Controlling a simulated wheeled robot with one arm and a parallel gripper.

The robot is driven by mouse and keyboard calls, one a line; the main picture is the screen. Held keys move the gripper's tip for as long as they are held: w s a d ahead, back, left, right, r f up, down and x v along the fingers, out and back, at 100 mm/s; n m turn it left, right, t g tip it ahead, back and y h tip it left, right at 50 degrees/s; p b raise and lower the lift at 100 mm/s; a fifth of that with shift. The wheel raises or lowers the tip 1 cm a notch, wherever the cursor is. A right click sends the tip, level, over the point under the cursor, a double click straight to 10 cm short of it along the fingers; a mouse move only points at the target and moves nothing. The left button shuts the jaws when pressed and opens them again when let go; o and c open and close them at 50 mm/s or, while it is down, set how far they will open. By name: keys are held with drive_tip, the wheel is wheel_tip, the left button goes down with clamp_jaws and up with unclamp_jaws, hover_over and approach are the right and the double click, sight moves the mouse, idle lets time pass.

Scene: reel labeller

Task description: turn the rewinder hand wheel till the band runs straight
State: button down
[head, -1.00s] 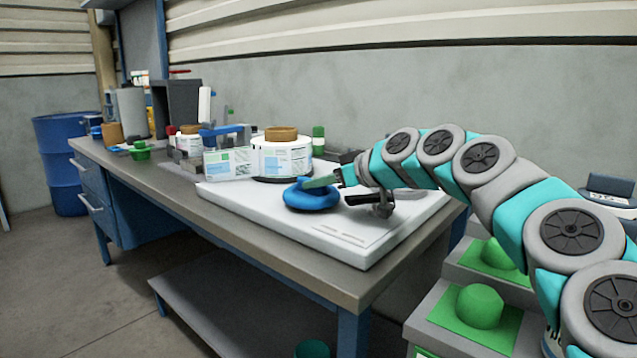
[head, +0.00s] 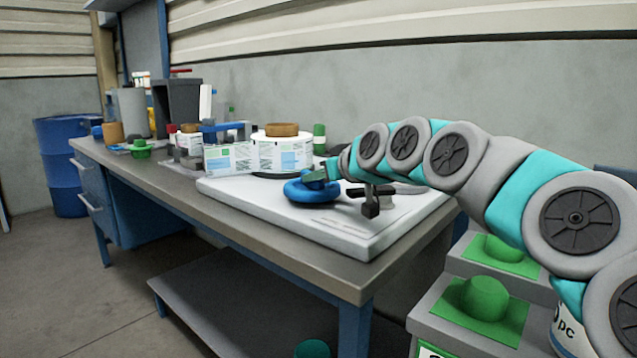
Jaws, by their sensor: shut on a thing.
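The blue hand wheel (head: 300,194) lies flat on the white base plate of the machine, at its front. My gripper (head: 318,177) is at the wheel's far right side and is shut on it; the fingers partly hide the rim there. Behind the wheel stands a reel (head: 281,153) of white labels with a brown core on top. The white label band (head: 228,158), with green and blue print, runs from the reel to the left. It looks close to level, but I cannot tell from here if it is fully straight.
The white base plate (head: 340,236) sits at the right end of the workbench (head: 190,178). A green pot (head: 140,150) and other items crowd the bench's far left. Grey stands with green domes (head: 484,298) are at lower right. A blue drum (head: 62,165) stands far left.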

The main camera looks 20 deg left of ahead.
drive_tip(key=m+t+h, duration=0.1)
drive_tip(key=m+t+h+b, duration=0.1)
drive_tip(key=m+h, duration=0.1)
drive_tip(key=m+t+h+b, duration=0.1)
drive_tip(key=m+t+h, duration=0.1)
drive_tip(key=shift+s+a, duration=0.25)
drive_tip(key=shift+a, duration=0.05)
drive_tip(key=shift+s+a+m+t+h+b, duration=0.15)
drive_tip(key=shift+m+t+h+b, duration=0.3)
drive_tip(key=shift+m+h, duration=0.9)
drive_tip(key=shift+a, duration=0.1)
drive_tip(key=shift+r, duration=0.15)
drive_tip(key=c, duration=0.8)
unclamp_jaws()
drive_tip(key=shift+o, duration=0.2)
drive_tip(key=shift+s+h, duration=0.1)
drive_tip(key=shift+h, duration=0.15)
drive_tip(key=shift+b+v, duration=0.45)
drive_tip(key=shift+v, duration=3.35)
